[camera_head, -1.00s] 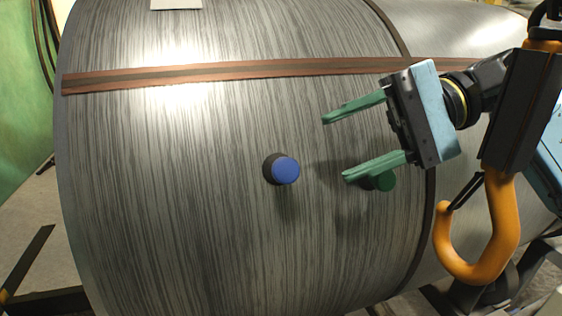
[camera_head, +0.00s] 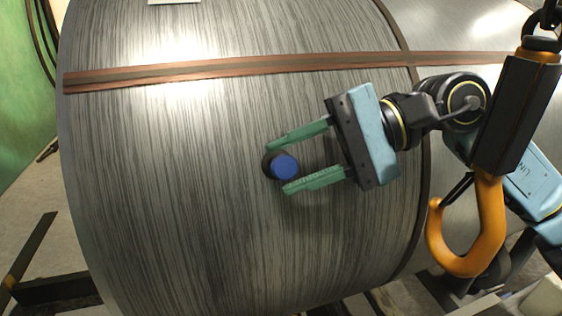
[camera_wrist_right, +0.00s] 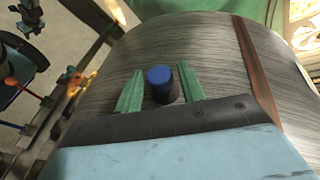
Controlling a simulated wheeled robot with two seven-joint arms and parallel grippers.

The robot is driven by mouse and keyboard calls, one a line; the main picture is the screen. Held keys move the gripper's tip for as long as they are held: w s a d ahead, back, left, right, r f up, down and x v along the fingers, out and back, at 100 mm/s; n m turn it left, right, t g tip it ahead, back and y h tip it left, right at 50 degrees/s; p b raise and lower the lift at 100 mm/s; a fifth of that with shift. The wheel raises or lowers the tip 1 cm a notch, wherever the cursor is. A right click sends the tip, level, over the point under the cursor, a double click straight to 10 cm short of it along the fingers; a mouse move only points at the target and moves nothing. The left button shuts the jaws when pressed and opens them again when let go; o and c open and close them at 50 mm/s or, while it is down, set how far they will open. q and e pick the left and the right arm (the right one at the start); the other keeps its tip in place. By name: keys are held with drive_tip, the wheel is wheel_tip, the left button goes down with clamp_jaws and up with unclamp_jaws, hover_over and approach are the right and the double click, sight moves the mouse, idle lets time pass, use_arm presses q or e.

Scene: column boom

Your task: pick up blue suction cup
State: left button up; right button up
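The blue suction cup (camera_head: 284,166) has a dark base and a blue round top, and sits on the side of the big grey metal cylinder (camera_head: 180,200). My right gripper (camera_head: 278,168) is open, with its green fingers on either side of the cup in the head view. The right wrist view also shows the blue cup (camera_wrist_right: 160,79) between the green fingers (camera_wrist_right: 158,92), with gaps on both sides. The green suction cup seen earlier is hidden behind my right gripper or arm. My left gripper is out of view.
A brown strap (camera_head: 240,68) runs across the cylinder above the cup. An orange hook (camera_head: 490,225) hangs at the right, in front of my right arm in the picture. The cylinder surface left of the cup is clear.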

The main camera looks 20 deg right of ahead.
drive_tip(key=c, duration=0.7)
